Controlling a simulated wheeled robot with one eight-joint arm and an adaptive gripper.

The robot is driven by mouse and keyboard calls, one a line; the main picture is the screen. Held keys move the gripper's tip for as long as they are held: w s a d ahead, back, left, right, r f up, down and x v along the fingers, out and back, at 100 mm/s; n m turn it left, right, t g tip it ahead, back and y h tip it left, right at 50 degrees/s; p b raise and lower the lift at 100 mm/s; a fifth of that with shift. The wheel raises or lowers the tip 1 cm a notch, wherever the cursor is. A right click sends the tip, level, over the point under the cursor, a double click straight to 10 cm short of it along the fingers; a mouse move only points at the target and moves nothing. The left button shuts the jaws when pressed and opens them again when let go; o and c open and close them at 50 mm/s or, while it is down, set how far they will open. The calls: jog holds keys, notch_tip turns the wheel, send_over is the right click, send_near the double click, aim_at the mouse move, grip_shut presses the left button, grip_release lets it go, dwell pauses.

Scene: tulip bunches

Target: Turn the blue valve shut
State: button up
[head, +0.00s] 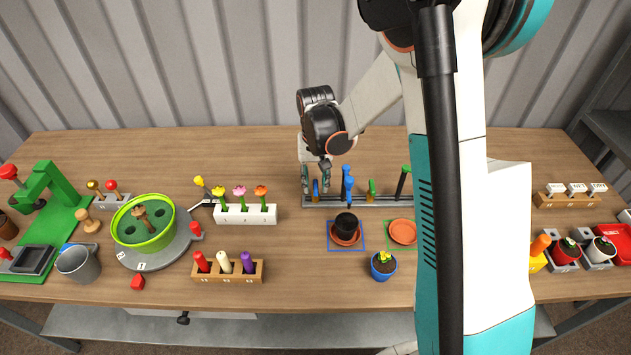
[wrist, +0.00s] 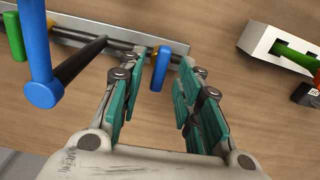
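The metal rail (head: 340,201) at the back of the table carries a small blue valve handle (head: 315,188) at its left end. In the wrist view the same blue handle (wrist: 161,68) stands between my two fingertips, with a gap on each side, and points across the rail (wrist: 120,38). My gripper (head: 316,183) is open, low over the rail's left end, with its fingers on either side of the handle. No contact is visible.
On the rail, right of the handle, stand a taller blue lever (head: 347,184), a green handle (head: 371,188) and a green-topped dark lever (head: 404,181). A white flower rack (head: 246,215) stands left.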

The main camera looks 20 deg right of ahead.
aim_at(315, 185)
notch_tip(315, 185, up, 11)
jog(key=shift+r, duration=0.2)
dwell(0.3)
